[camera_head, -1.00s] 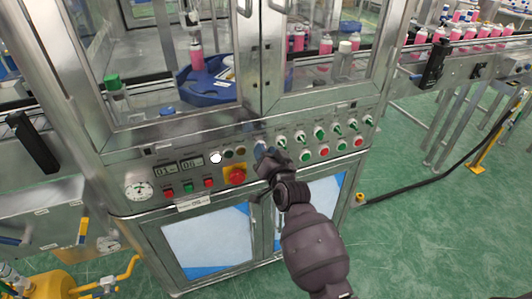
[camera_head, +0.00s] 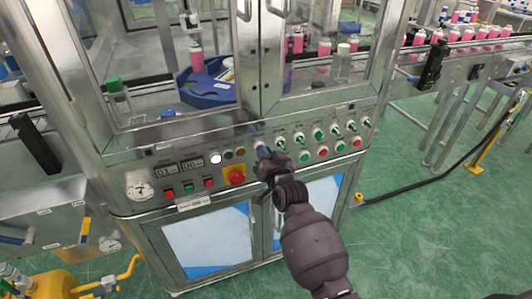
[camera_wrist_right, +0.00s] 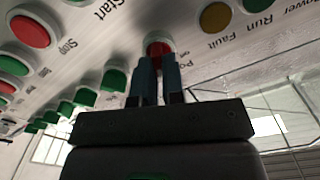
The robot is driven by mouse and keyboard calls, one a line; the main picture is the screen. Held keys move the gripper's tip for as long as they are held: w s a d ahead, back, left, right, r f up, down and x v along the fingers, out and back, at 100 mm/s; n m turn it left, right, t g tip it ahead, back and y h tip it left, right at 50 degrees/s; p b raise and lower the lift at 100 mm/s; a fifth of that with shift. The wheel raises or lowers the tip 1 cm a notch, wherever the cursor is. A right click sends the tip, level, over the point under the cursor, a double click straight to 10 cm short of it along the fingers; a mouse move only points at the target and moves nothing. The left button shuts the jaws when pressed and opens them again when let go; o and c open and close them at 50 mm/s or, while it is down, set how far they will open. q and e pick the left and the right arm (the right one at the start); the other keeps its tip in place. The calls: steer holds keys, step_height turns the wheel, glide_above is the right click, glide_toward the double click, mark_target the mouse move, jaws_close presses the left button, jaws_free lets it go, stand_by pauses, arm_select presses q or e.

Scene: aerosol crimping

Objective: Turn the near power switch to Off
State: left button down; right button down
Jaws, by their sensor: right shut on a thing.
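The near power switch (camera_wrist_right: 157,47) shows as a reddish knob between my fingertips in the right wrist view, with a partly hidden power label beside it. My right gripper (camera_wrist_right: 158,60) is shut on this switch, one dark finger on each side. In the head view my right gripper (camera_head: 265,156) reaches the control panel (camera_head: 150,160) just right of the red emergency button and covers most of the switch. The knob's exact angle is hard to read. My left gripper is not in view.
A red emergency button (camera_head: 236,177) on a yellow plate sits left of my gripper. Indicator lamps (camera_head: 228,154) are just above it. Several green switches and round buttons (camera_head: 323,153) line the panel to the right. Glass doors (camera_head: 160,60) stand above; green floor is open at right.

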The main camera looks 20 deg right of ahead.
steer(key=n+p, duration=0.1)
steer(key=n, duration=0.2)
steer(key=n+p, duration=0.1)
steer(key=n, duration=0.3)
steer(key=n+p, duration=0.2)
steer(key=n, duration=0.1)
steer(key=shift+a, duration=0.25)
steer(key=shift+n, duration=0.4)
steer(key=c, duration=1.2)
jaws_free()
